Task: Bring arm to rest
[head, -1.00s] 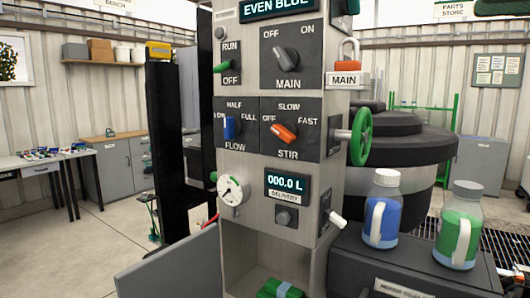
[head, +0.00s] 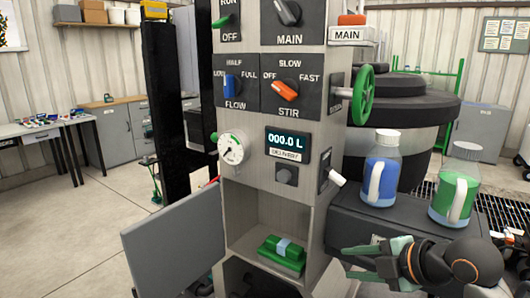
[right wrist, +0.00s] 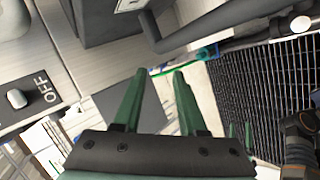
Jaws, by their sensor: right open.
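My right arm shows at the lower right of the head view. Its green-fingered gripper (head: 350,262) points left, in front of the dark box under the bottles. In the right wrist view the two green fingers (right wrist: 160,76) stand apart with nothing between them. My left gripper is not in view. The grey control column (head: 250,190) stands left of the right gripper, with its MAIN, FLOW and STIR knobs. A green bundle with a pale blue band (head: 283,252) lies in the column's open lower compartment, apart from the gripper.
A blue bottle (head: 381,170) and a green bottle (head: 455,185) stand on the dark box (head: 350,222) just behind my right arm. A green handwheel (head: 364,95) and a white-tipped lever (head: 337,180) stick out from the column. A grey panel (head: 175,235) juts out left.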

